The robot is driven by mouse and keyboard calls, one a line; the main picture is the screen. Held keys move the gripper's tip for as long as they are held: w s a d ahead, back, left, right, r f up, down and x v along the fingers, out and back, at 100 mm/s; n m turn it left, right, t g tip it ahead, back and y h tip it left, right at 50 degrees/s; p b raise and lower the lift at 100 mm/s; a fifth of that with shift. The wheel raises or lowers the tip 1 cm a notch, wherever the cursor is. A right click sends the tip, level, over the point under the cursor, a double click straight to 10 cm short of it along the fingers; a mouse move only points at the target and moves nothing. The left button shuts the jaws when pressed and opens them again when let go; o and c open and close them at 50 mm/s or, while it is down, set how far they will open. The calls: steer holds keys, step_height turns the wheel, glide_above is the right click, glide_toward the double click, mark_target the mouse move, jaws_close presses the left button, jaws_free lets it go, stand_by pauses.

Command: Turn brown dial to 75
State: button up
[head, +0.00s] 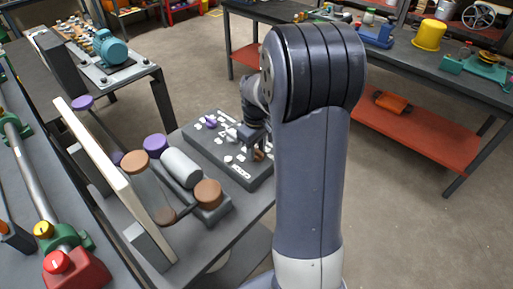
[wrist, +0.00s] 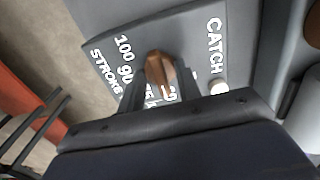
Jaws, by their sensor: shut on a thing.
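The brown dial (wrist: 157,66) sits on a dark grey panel (wrist: 95,25) with white lettering, including "100", "CATCH" and "STROKE". My gripper (wrist: 158,84) has its two fingers on either side of the dial and is shut on it. In the head view my gripper (head: 257,150) reaches down onto the near right end of the panel, and only a little of the brown dial (head: 259,155) shows. The fingers hide part of the scale, so I cannot tell which number the dial points to.
Purple knobs (head: 211,122) sit farther along the panel. Left of the panel lie a white-grey cylinder (head: 181,167) and brown-capped rollers (head: 208,193). A blue motor (head: 110,47) stands on the back left table. Open floor lies right of my arm.

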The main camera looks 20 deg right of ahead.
mark_target(256, 150)
stand_by(0.3)
steer(key=m, duration=0.4)
steer(key=shift+m, duration=2.3)
steer(key=o, duration=1)
steer(key=shift+c, duration=0.2)
step_height(256, 150, up, 11)
